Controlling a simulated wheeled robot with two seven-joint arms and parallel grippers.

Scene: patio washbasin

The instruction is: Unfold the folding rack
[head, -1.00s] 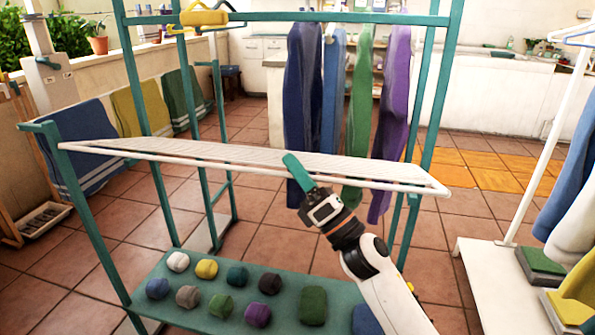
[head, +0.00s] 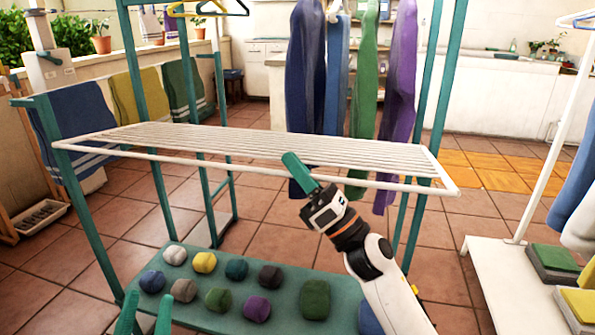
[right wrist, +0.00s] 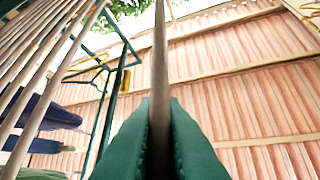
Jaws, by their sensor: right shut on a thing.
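The folding rack (head: 240,140) is a white slatted panel held in a teal frame, spread out roughly level in the head view. Its front bar (head: 225,170) runs nearest me. My right gripper (head: 298,172) is at the middle of this bar. In the right wrist view its green fingers (right wrist: 160,135) are closed on either side of the bar (right wrist: 159,60), and more slats show at the left. My left gripper (head: 145,317) shows only its two green fingertips, spread apart and empty, at the bottom left below the rack. The rest of it is out of view.
A teal lower shelf (head: 175,325) holds several rolled cloths. Garments (head: 362,80) hang behind the rack. Towels (head: 72,135) hang at the left. A white stand (head: 500,265) with folded cloths is at the right. Tiled floor (head: 275,240) shows between.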

